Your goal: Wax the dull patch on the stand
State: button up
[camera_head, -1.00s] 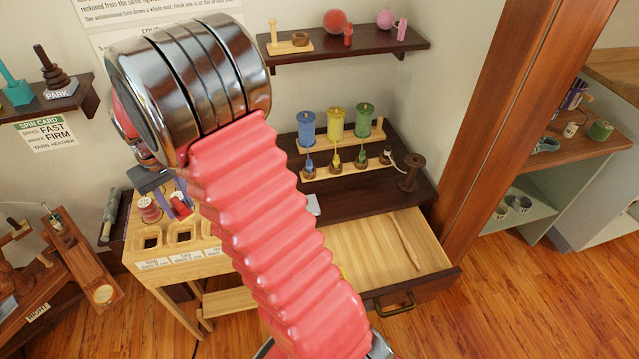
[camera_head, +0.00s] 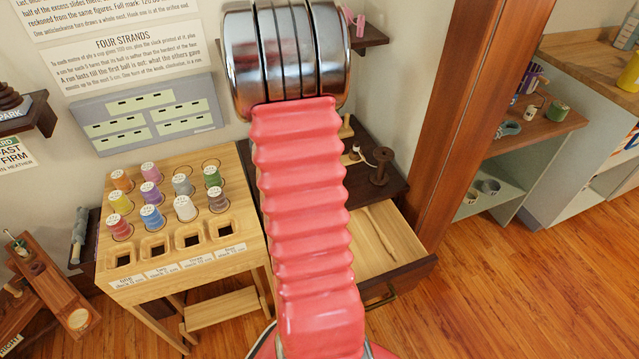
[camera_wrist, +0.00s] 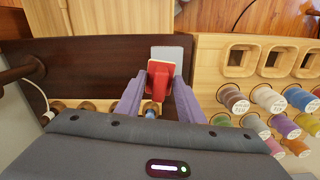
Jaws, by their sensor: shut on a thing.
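In the wrist view my gripper (camera_wrist: 158,88), with purple fingers, is shut on a small red block (camera_wrist: 159,74). The block is above the dark stand (camera_wrist: 95,72), overlapping a pale grey rectangle (camera_wrist: 166,52) at the stand's edge beside the spool table. The grey rectangle may be the dull patch; I cannot tell for sure. Whether the block touches it is unclear. In the head view my arm hides my gripper, the block and much of the dark stand (camera_head: 395,190).
The spool table (camera_head: 190,262), with several thread spools (camera_head: 152,218) and square holes, adjoins the stand. The stand's drawer (camera_head: 405,262) is open at the front. A dark spool (camera_head: 380,166) stands on the stand's right part. A wooden post (camera_head: 465,110) rises at right.

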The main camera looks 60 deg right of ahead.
jog(key=s+d+m, duration=0.2)
jog(key=s+d, duration=0.3)
jog(key=s, duration=0.4)
jog(key=shift+s+d+f+m, duration=0.15)
jog(key=shift+s+f+m, duration=0.15)
jog(key=shift+s+f, duration=0.1)
